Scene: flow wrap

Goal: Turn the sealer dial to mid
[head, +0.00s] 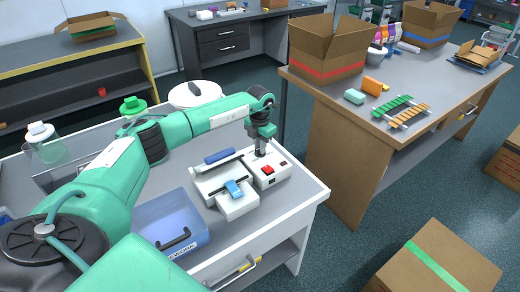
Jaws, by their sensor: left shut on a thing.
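The sealer (268,180) is a white machine near the right end of the white worktable. It has a red button on its top and a small blue piece on its front part. My left gripper (261,150) reaches down from above onto the back of the sealer's control box. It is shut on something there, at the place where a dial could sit. The dial itself is hidden by the gripper, so its setting cannot be read. My right gripper is not in view.
A blue translucent bin (172,222) stands left of the sealer. A white round-lidded pot (195,94) and a green-lidded jar (133,106) stand behind my left arm. A wooden-sided table (350,130) with an open carton (328,50) is to the right, across a floor gap.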

